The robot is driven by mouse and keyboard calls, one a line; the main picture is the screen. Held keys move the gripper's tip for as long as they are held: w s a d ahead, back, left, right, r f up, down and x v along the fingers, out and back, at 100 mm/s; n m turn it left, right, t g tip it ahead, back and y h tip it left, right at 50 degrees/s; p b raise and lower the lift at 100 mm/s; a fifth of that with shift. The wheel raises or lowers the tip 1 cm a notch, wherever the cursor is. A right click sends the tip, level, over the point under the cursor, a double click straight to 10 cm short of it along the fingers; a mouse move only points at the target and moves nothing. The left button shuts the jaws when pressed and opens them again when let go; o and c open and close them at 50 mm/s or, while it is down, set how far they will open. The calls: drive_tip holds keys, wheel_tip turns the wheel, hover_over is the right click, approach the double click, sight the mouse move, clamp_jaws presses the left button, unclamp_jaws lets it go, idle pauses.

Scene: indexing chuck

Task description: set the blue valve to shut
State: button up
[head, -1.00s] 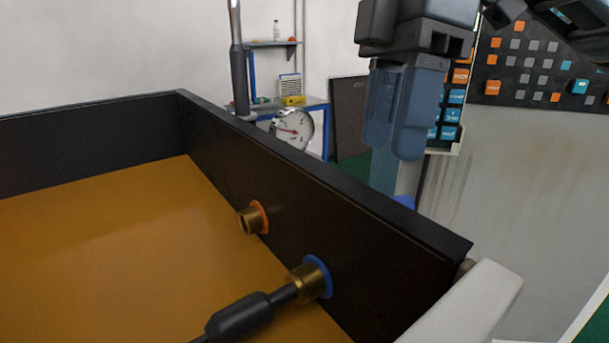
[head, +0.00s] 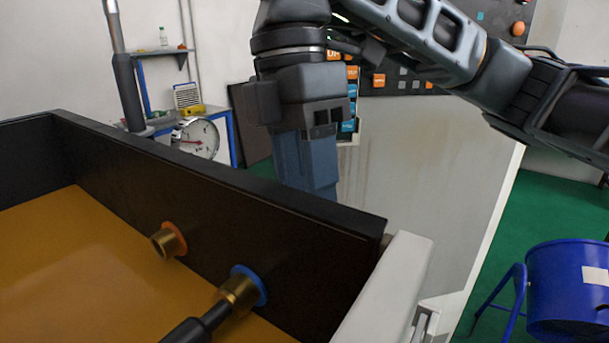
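The blue valve itself does not show; the near black wall may hide it. A brass fitting with a blue ring (head: 250,285) sits on the inner face of that wall, with a black-handled nozzle (head: 200,325) at its end. My gripper (head: 308,165) points down just beyond the wall's top edge, towards its right end. Its blue-grey fingers overlap from this side and their tips are hidden behind the wall, so I cannot tell whether they are open or hold anything.
The black-walled tray (head: 210,190) has an orange floor and a second brass fitting with an orange ring (head: 170,240). A dial gauge (head: 200,138) stands behind the wall. A pale machine panel (head: 430,190) is behind my gripper. A blue drum (head: 567,290) stands at right on green floor.

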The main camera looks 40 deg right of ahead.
drive_tip(key=shift+c, duration=0.3)
clamp_jaws()
drive_tip(key=shift+s+p, duration=0.1)
drive_tip(key=shift+p, duration=0.2)
drive_tip(key=m+p, duration=0.2)
drive_tip(key=shift+s+r+m+p, duration=0.2)
drive_tip(key=shift+s+m+p, duration=0.2)
drive_tip(key=m+p, duration=0.1)
drive_tip(key=m, duration=0.1)
drive_tip(key=s+m+y+p, duration=0.1)
drive_tip(key=m, duration=0.1)
drive_tip(key=s+a+m+t+p, duration=0.1)
drive_tip(key=m+p, duration=0.1)
drive_tip(key=m, duration=0.1)
drive_tip(key=shift+f+y, duration=0.2)
drive_tip(key=shift+y, duration=0.1)
drive_tip(key=shift+s+a+m+t, duration=0.15)
drive_tip(key=shift+a+m, duration=0.1)
drive_tip(key=shift+m, duration=0.7)
drive_tip(key=shift+s+a+m+t, duration=0.15)
drive_tip(key=shift+a+m, duration=0.1)
drive_tip(key=shift+m, duration=0.7)
